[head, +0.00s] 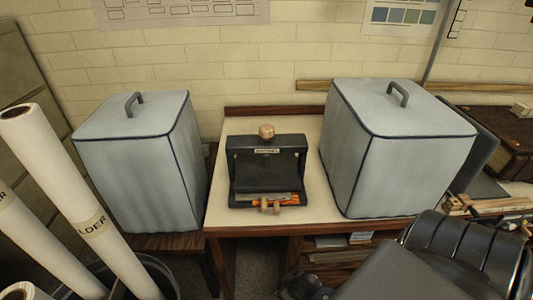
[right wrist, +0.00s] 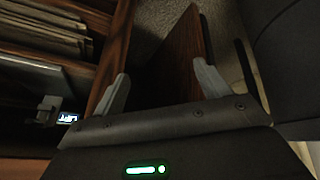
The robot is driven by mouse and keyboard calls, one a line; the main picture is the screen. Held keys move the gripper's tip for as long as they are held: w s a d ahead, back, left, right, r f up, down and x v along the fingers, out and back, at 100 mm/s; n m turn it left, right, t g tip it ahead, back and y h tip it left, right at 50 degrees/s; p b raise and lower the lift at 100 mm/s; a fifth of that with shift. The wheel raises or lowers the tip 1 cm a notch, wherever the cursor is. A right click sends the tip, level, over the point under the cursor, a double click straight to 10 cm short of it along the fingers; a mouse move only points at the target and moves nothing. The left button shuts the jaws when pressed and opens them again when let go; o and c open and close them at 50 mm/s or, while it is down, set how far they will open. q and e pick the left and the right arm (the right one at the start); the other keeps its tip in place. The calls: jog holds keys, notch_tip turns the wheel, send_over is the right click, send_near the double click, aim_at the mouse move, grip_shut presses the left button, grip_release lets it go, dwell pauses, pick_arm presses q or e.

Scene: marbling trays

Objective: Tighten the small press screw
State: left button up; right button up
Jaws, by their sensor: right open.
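The small press (head: 268,165) is a dark metal frame with a nameplate, standing on the pale tabletop between two covered boxes. A round wooden knob (head: 266,131) sits on top of its upper bar and looks like the press screw's handle. Orange and wooden pieces (head: 275,202) show at the press's front edge; I cannot tell exactly what they are. My right gripper (right wrist: 160,70) is open and empty in the right wrist view, with its grey fingers apart near a brown wooden panel. The press is not in that view. My left gripper is not in view.
Grey covered boxes with handles stand left (head: 140,165) and right (head: 395,150) of the press. Long paper rolls (head: 75,190) lean at the left. Shelves with papers (right wrist: 45,35) are beside my right gripper.

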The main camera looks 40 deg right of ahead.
jog(key=w+d+r+t, duration=0.1)
jog(key=w+r+t, duration=0.35)
jog(key=r, duration=1.25)
jog(key=m+t+h, duration=0.2)
jog(key=m+t, duration=0.1)
jog(key=t, duration=0.5)
send_near(271, 134)
jog(key=w, duration=0.3)
jog(key=w+p, duration=0.1)
jog(key=w, duration=0.2)
jog(key=w+d+p, duration=0.1)
jog(key=w, duration=0.1)
jog(key=w+d+p, duration=0.1)
jog(key=w, duration=0.2)
jog(key=shift+w+r, duration=0.25)
jog(key=shift+w, duration=0.1)
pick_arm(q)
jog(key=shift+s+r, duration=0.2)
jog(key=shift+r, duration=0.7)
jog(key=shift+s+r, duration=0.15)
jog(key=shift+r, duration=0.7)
pick_arm(e)
jog(key=shift+w+d+f, duration=0.1)
jog(key=shift+w+d, duration=0.05)
jog(key=shift+w, duration=0.4)
jog(key=c, duration=1)
jog(key=shift+o, duration=0.2)
